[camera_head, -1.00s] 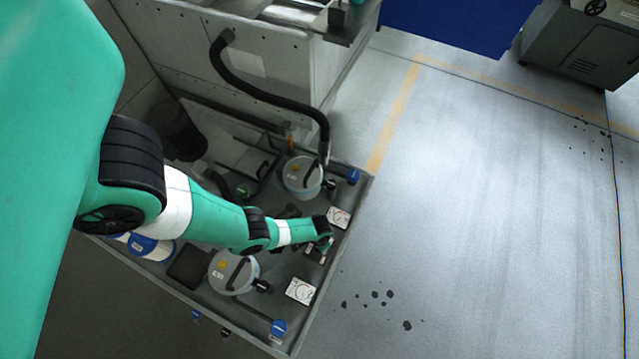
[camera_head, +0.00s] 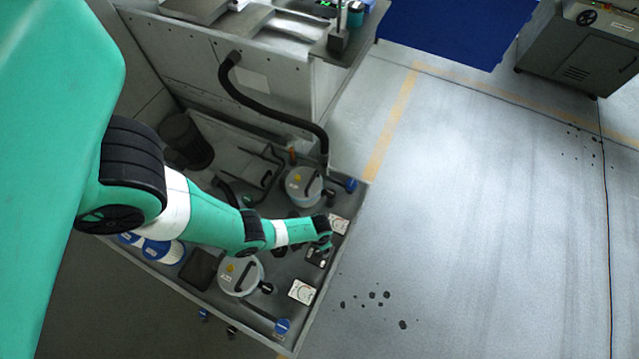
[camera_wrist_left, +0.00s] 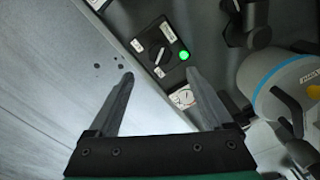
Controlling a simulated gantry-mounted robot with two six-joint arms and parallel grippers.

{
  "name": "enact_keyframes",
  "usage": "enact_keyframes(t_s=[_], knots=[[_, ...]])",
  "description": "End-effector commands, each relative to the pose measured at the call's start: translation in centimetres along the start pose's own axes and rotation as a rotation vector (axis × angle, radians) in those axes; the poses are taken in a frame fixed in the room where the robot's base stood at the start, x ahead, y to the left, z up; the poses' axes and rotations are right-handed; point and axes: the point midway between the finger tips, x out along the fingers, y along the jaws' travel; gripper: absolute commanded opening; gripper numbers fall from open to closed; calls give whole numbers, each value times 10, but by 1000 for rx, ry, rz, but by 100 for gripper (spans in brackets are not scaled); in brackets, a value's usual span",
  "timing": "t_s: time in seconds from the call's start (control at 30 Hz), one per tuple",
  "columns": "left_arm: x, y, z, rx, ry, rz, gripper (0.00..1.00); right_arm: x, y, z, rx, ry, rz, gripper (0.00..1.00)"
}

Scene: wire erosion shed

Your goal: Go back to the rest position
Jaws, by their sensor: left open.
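My left gripper (camera_head: 326,243) is over the right side of the grey tray, just above a small black switch box (camera_head: 317,257). In the left wrist view my left gripper (camera_wrist_left: 159,73) is open, with nothing between its two dark fingers. Beyond the fingertips that view shows the black switch box (camera_wrist_left: 153,42) with a rotary knob, white labels and a lit green lamp (camera_wrist_left: 184,55). The gripper appears apart from the box. My right gripper is in neither view.
Two lidded filter housings (camera_head: 303,187) (camera_head: 240,276) stand in the grey tray (camera_head: 262,326). White gauges (camera_head: 338,224) (camera_head: 302,291) sit near its right edge. A black hose (camera_head: 262,104) arches down from the grey machine (camera_head: 190,62). The floor to the right is open, with dark spots.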

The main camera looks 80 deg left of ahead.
Motion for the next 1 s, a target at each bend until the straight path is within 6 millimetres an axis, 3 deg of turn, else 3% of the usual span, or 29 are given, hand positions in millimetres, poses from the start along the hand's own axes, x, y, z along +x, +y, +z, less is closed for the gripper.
enact_keyframes(t_s=[0.03, 0.13, 0.83, 0.93, 1.0], knots=[[-15, 0, 0, 0, 0, 0, 84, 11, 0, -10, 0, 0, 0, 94], [-21, 0, 0, 0, 0, 0, 84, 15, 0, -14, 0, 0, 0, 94], [-24, 2, 0, 8, 1, 0, 84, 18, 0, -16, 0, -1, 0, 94], [-38, 12, -22, 31, 34, 8, 84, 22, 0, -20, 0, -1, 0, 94], [-57, 26, -52, 53, 87, 20, 84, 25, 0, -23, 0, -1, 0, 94]])
